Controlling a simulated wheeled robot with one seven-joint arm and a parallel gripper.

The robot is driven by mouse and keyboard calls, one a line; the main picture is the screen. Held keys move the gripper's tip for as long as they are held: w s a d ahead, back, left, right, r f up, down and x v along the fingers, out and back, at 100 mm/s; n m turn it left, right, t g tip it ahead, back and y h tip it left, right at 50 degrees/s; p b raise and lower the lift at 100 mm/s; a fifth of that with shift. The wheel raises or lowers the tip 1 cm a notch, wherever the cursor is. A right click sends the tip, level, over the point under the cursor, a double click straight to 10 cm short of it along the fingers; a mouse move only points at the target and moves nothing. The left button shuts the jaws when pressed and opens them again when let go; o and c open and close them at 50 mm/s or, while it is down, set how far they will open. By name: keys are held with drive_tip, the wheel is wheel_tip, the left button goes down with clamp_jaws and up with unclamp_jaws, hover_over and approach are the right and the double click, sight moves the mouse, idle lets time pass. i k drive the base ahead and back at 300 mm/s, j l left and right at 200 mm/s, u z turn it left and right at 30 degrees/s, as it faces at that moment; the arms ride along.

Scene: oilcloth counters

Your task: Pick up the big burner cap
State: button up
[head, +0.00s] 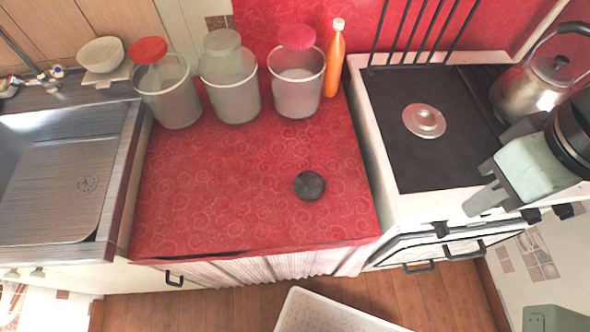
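A dark, round, flat disc (309,185) lies on the red oilcloth counter (220,190), right of its middle and towards the front; it looks like the burner cap. A silver round piece (424,121) sits on the dark stove top (430,160); I cannot tell whether it is also a cap. My gripper (484,170) is at the right, over the stove's front right part. Its two fingers are apart with nothing between them. It is well to the right of the dark disc and apart from it.
Three lidded canisters (235,95) and an orange bottle (334,65) stand along the counter's back. A kettle (535,85) is at the stove's back right. A metal sink (60,180) is at left. A white tray-like thing (330,312) is below the counter. The counter around the disc is clear.

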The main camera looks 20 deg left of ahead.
sight(309, 186)
drive_tip(key=k+j+u, duration=0.1)
drive_tip(key=u, duration=0.8)
drive_tip(key=k+j, duration=0.05)
